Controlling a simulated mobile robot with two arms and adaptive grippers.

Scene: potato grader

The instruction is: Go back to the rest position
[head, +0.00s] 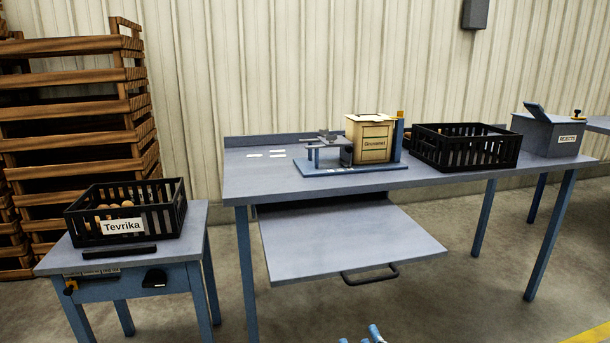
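Only a small blue and pale tip of my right gripper (374,334) shows at the bottom edge of the head view, below the pulled-out drawer. Most of it is cut off, so I cannot see whether its fingers are open or shut. It appears clear of the furniture. My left gripper is not in view.
A blue-grey workbench (270,182) has an open drawer or shelf (345,240) jutting forward. On it are a wooden box (374,143), an empty-looking black crate (466,148) and a rejects box (550,137). A side table (190,238) bears the Tevrika crate (165,215) of potatoes.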

